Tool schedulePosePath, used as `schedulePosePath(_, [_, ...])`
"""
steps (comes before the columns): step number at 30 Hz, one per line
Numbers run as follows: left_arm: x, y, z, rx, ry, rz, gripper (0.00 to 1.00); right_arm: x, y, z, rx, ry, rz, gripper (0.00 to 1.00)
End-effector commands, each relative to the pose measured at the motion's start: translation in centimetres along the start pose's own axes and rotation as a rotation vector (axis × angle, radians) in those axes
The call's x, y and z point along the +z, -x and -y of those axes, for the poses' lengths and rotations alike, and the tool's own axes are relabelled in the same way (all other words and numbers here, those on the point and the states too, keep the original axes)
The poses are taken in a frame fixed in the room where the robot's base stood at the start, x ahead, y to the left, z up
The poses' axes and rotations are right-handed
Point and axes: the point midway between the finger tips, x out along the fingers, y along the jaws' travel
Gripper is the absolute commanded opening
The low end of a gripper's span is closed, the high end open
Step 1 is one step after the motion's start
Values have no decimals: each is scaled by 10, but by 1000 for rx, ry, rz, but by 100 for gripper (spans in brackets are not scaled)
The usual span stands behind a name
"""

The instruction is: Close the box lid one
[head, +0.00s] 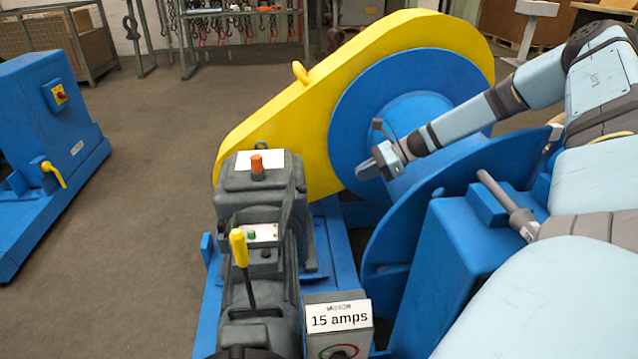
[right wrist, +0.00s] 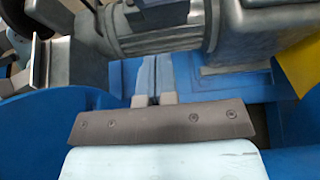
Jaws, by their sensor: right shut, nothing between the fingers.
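I cannot make out a clear box lid in either view. The grey motor control box (head: 339,335) marked "15 amps" stands at the bottom middle of the head view. A grey housing (head: 262,178) with an orange knob stands behind it. My right gripper (head: 368,170) is shut and empty, in front of the large blue disc (head: 400,100) and apart from the grey housing. In the right wrist view its fingers (right wrist: 155,100) are together, pointing toward the blue base and grey machinery. My left gripper is not in view.
A yellow guard (head: 290,100) surrounds the blue disc. A lever with a yellow handle (head: 239,248) rises from the grey machinery. A curved blue plate (head: 440,220) lies beneath my right forearm. Another blue machine (head: 50,150) stands at left, with clear floor (head: 150,200) between.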

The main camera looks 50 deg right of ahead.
Motion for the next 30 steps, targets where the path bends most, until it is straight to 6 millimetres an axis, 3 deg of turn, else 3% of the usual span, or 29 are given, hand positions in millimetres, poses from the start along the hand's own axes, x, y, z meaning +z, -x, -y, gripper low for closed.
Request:
schedulePosePath(15, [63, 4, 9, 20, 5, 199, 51, -3, -98, -1, 5, -2, -5, 0])
schedulePosePath(21, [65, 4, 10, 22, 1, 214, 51, 21, -114, -1, 3, 0, -1, 0])
schedulePosePath(30, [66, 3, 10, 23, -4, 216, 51, 28, -120, -1, 1, -2, 0, 0])
